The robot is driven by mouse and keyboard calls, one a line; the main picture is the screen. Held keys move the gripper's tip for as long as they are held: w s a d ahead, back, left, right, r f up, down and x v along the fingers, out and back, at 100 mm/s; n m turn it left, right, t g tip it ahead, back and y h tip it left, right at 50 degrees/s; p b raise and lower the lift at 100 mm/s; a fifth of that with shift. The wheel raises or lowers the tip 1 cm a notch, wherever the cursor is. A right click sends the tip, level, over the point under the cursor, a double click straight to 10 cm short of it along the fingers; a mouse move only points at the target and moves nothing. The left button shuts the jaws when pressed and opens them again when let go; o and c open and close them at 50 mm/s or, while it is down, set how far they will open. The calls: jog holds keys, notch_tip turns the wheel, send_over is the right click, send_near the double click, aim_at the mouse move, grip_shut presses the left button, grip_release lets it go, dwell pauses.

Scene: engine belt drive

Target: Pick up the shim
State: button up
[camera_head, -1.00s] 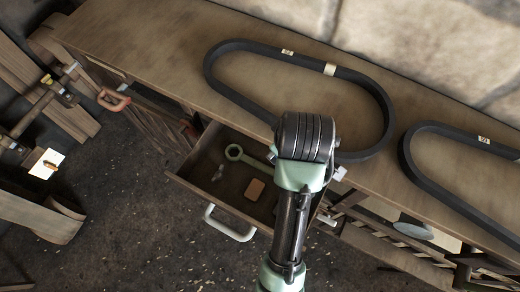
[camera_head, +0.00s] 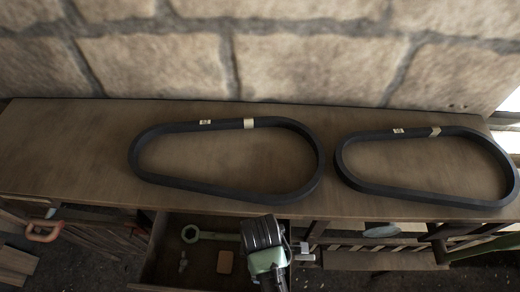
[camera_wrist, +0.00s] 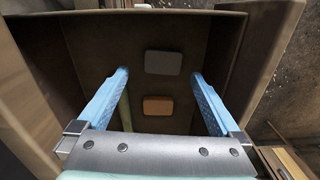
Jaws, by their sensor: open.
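Two small flat rounded blocks lie on the floor of an open drawer (camera_wrist: 90,50), and I cannot tell for sure which is the shim. In the wrist view one is a grey block (camera_wrist: 163,63) and the other is an orange-brown block (camera_wrist: 158,105). A tan block also shows in the head view (camera_head: 225,261). My gripper (camera_wrist: 160,75) is open and empty over the drawer, its two blue fingers on either side of the blocks and apart from them. In the head view my arm hides the drawer's right part.
A green wrench (camera_head: 205,235) and a small metal piece (camera_head: 183,262) lie in the drawer. Two black belts, a left one (camera_head: 215,190) and a right one (camera_head: 420,197), lie on the bench top (camera_head: 75,150). The drawer walls surround the fingers.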

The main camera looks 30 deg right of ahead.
jog(key=shift+s+a+f+p, duration=0.1)
jog(key=shift+f+p, duration=0.2)
jog(key=shift+f, duration=1)
jog(key=shift+s+a+f+p, duration=0.1)
jog(key=shift+f+p, duration=0.2)
jog(key=shift+f, duration=1)
jog(key=c, duration=1.5)
jog(key=shift+c, duration=0.4)
jog(key=shift+r, duration=0.2)
